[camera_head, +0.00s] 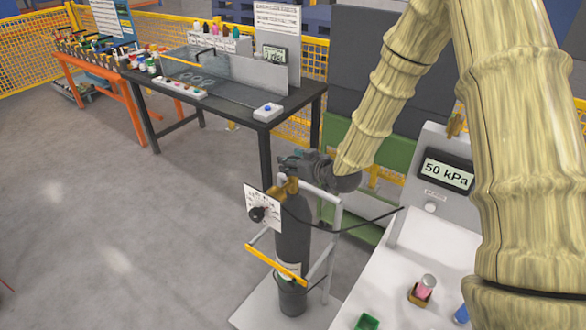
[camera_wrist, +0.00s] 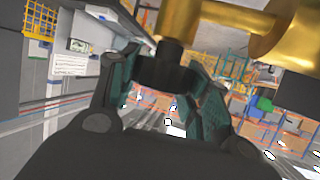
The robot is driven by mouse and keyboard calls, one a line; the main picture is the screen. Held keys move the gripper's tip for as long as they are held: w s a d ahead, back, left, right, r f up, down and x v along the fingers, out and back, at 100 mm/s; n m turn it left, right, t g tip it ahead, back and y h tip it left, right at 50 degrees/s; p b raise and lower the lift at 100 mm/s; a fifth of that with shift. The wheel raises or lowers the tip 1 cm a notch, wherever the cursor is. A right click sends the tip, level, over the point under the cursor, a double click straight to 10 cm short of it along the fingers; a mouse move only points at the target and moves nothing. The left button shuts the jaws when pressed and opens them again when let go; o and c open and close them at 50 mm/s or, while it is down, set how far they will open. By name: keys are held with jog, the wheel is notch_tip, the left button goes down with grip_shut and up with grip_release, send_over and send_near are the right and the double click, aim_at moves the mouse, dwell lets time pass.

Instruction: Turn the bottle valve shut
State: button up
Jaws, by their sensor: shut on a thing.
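The dark gas bottle (camera_head: 292,238) stands upright in a grey trolley frame with a yellow bar. A brass valve body (camera_head: 290,188) sits at its top and fills the upper part of the wrist view (camera_wrist: 222,22). My gripper (camera_head: 298,160) is at the bottle's top, beside the brass. In the wrist view its green-padded fingers (camera_wrist: 165,82) are shut on the dark valve knob (camera_wrist: 167,66), one pad on each side. The head view mostly hides this knob behind my gripper. A white dial plate (camera_head: 270,204) with a black knob (camera_head: 257,214) faces left, below my gripper.
A display (camera_head: 446,173) reads 50 kPa above a white table (camera_head: 405,270) at right. A dark hose (camera_head: 355,228) runs from the bottle towards it. A dark workbench (camera_head: 240,95) stands behind, with an orange rack (camera_head: 125,100) farther left. The floor at left is clear.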

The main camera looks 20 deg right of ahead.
jog(key=m+h+b, duration=0.2)
jog(key=m+h, duration=0.1)
jog(key=shift+t+h, duration=0.3)
jog(key=shift+t, duration=0.1)
jog(key=shift+m+h+b, duration=0.55)
jog(key=shift+m+h, duration=0.45)
jog(key=shift+h, duration=0.1)
jog(key=shift+w+r+m+h, duration=0.1)
jog(key=shift+m+h, duration=0.2)
jog(key=o, duration=1)
jog(key=v, duration=1.2)
